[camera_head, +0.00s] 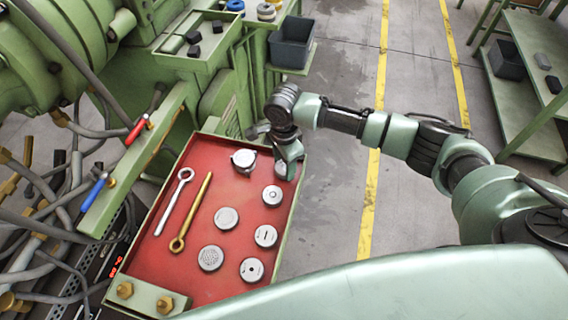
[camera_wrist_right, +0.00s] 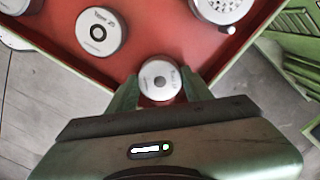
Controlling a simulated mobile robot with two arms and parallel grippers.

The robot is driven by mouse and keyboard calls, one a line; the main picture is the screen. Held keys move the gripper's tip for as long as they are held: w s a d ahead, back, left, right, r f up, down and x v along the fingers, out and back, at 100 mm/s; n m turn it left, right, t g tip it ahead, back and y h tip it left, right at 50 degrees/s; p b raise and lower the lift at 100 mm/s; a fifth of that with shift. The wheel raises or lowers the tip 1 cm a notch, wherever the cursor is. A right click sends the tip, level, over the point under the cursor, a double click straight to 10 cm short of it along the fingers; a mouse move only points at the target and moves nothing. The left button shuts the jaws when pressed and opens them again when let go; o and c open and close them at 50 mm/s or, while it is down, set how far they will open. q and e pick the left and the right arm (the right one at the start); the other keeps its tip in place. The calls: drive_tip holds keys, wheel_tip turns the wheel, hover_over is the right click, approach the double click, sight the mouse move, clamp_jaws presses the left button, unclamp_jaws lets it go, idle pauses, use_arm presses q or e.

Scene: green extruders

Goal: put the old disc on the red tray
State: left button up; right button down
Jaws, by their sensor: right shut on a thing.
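The red tray (camera_head: 190,225) has a green rim and holds several grey discs and two long rods. My right gripper (camera_head: 287,160) is over the tray's far right corner, pointing down. It is shut on a small round grey disc (camera_wrist_right: 160,79) with a dark centre spot, gripped between both fingers in the wrist view. The same disc (camera_head: 281,169) shows partly under the gripper in the head view. I cannot tell whether it touches the tray floor. None of the discs is visibly marked as old. My left gripper is not in view.
A disc with a dark ring (camera_head: 272,195) and a disc with a side knob (camera_head: 244,158) lie near the gripper. A silver rod (camera_head: 174,201) and a brass rod (camera_head: 191,212) lie on the left. Green machinery borders the tray. A dark bin (camera_head: 291,43) stands beyond.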

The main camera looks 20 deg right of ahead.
sight(284, 167)
idle(0.3)
drive_tip(key=c, duration=0.6)
unclamp_jaws()
drive_tip(key=shift+f, duration=0.1)
wheel_tip(284, 167, up, 12)
drive_tip(key=shift+r+p, duration=0.15)
drive_tip(key=shift+p, duration=0.4)
